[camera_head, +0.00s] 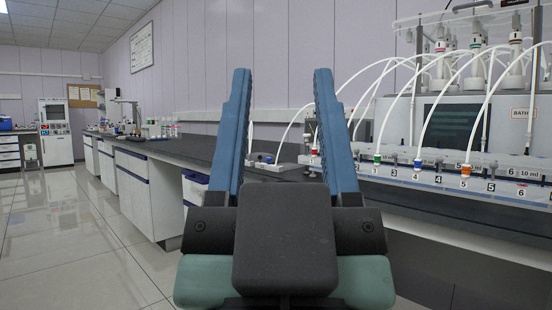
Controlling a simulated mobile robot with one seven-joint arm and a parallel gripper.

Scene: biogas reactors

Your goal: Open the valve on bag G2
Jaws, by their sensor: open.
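My gripper (282,74) fills the middle of the head camera view. Its two long blue fingers stand upright and wide apart, with nothing between them. I cannot make out a bag marked G2 or its valve. Small fittings sit on a pale block (278,167) on the bench behind the fingers, partly hidden by the right finger; I cannot tell what they are. To the right, white tubes (431,102) arch down to coloured caps on a numbered rack (449,183), which reads 10 ml at its right part.
A dark-topped lab bench (190,149) runs along the wall at the left, with bottles and instruments at its far end. A unit labelled BATH (522,113) stands behind the rack. The tiled floor (62,235) at the left is clear.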

